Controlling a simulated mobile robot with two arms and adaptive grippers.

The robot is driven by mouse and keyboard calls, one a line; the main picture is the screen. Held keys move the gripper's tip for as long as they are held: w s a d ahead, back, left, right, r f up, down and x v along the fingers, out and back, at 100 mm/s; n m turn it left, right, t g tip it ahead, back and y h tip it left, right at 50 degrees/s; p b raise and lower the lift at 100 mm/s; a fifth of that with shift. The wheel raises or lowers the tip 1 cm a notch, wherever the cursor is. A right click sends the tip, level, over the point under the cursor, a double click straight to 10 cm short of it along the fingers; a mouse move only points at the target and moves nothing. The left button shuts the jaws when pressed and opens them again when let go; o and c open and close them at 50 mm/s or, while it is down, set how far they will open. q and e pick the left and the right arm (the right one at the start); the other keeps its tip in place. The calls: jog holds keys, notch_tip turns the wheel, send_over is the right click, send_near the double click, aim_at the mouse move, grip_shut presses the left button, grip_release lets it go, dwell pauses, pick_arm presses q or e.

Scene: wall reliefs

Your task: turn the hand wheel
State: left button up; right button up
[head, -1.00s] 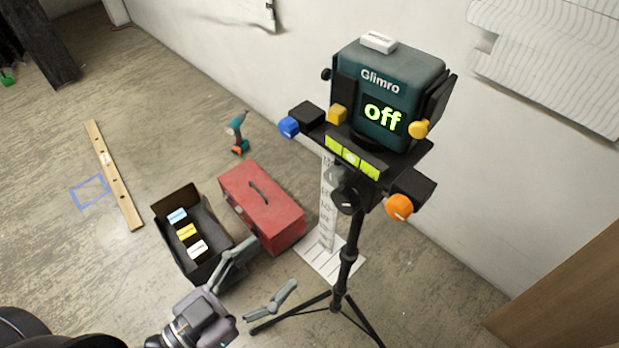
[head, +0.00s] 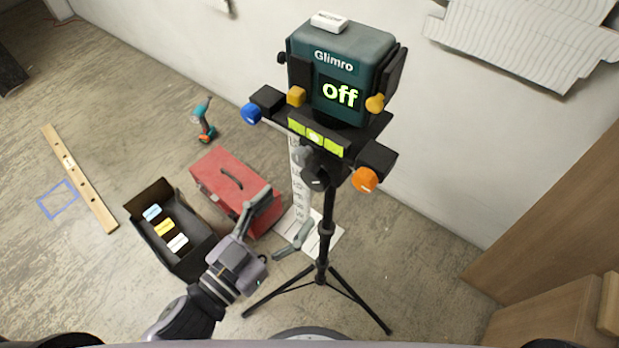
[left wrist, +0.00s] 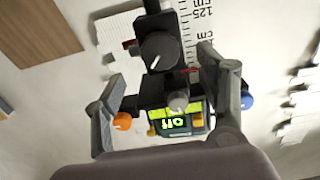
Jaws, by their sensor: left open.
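A black round knob with a white mark (head: 316,180), the likeliest hand wheel, sits below the level on a black tripod (head: 327,225). It also shows in the left wrist view (left wrist: 160,50), facing the camera. A smaller grey knob (left wrist: 177,99) is beside it there; I cannot tell for certain which is the wheel. My left gripper (head: 286,212) is open, below and left of the knob in the head view, apart from it. In the left wrist view its fingers stand wide on either side of the knob. My right gripper is not in view.
The tripod carries a teal box reading "off" (head: 340,80), a yellow-green level (head: 315,135), a blue knob (head: 251,113) and an orange knob (head: 364,180). A red toolbox (head: 215,180) and an open black box (head: 150,190) stand left. A wooden cabinet (head: 545,215) is at right.

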aim_at(311, 183)
pick_arm(q)
jog(key=p+x, duration=0.1)
jog(key=x, duration=0.5)
jog(key=shift+w+d+r, duration=0.1)
jog(key=shift+w+d+p, duration=0.2)
jog(key=shift+w+p, duration=0.1)
jog(key=shift+w+d, duration=0.15)
jog(key=shift+w, duration=0.1)
jog(key=c, duration=1.1)
jog(key=shift+c, duration=0.2)
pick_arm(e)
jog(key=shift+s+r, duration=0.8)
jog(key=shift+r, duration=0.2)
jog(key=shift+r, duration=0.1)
pick_arm(q)
jog(key=m+p, duration=0.1)
jog(key=m, duration=0.2)
jog(key=shift+m+p, duration=0.3)
jog(key=shift+m, duration=0.1)
jog(key=shift+m+p, duration=0.6)
jog(key=shift+m, duration=1.7)
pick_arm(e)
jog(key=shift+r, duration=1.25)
